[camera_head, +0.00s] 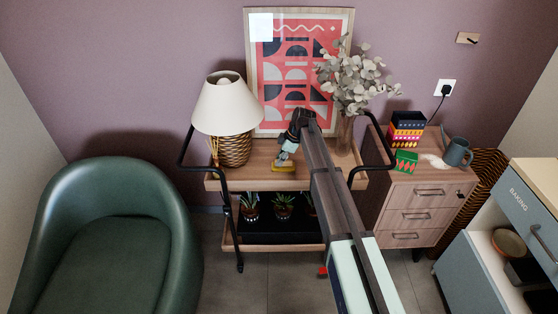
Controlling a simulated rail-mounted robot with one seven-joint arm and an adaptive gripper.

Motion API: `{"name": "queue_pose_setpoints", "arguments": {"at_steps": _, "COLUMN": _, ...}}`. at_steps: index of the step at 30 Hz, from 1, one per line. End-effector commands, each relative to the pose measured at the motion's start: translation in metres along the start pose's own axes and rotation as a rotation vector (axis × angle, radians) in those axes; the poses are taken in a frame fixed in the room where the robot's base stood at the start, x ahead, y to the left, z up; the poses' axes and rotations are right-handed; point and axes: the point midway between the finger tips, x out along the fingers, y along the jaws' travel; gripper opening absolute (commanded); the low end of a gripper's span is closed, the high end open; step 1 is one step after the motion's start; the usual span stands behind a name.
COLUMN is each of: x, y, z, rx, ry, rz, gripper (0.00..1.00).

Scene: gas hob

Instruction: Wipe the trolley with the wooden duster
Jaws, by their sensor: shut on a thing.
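The trolley (212,184) stands against the wall, with a wooden top tray, black curved handles and a lower shelf. My gripper (285,158) is low over the middle of the top tray, in front of the framed picture. It is shut on the wooden duster (284,169), a small yellowish-brown block with its long side across the view. The duster is at the tray's surface; I cannot tell whether it touches. My arm hides part of the trolley's right side.
On the trolley top stand a wicker lamp (228,108) at left and a vase of eucalyptus (346,132) at right; a framed picture (300,60) is behind. Small potted plants (283,205) sit below. A green armchair (120,235) is left, a drawer cabinet (425,195) right.

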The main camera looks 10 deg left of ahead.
Motion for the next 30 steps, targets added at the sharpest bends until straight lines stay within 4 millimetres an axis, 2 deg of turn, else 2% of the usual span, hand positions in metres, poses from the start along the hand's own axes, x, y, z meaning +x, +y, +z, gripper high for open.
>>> {"name": "queue_pose_setpoints", "arguments": {"at_steps": 10, "x": -0.006, "y": -0.001, "z": 0.024, "rx": -0.005, "ry": -0.001, "rz": -0.003, "gripper": 0.00}}
{"name": "queue_pose_setpoints", "arguments": {"at_steps": 23, "x": 0.004, "y": 0.000, "z": -0.005, "rx": 0.005, "ry": -0.001, "rz": 0.001, "gripper": 0.00}}
{"name": "queue_pose_setpoints", "arguments": {"at_steps": 25, "x": -0.001, "y": 0.000, "z": -0.006, "rx": 0.007, "ry": -0.001, "rz": 0.002, "gripper": 0.00}}
{"name": "queue_pose_setpoints", "arguments": {"at_steps": 27, "x": -0.021, "y": 0.001, "z": -0.013, "rx": 0.006, "ry": 0.000, "rz": 0.005, "gripper": 0.00}}
{"name": "queue_pose_setpoints", "arguments": {"at_steps": 30, "x": -0.027, "y": 0.002, "z": -0.015, "rx": 0.007, "ry": -0.001, "rz": 0.003, "gripper": 0.00}}
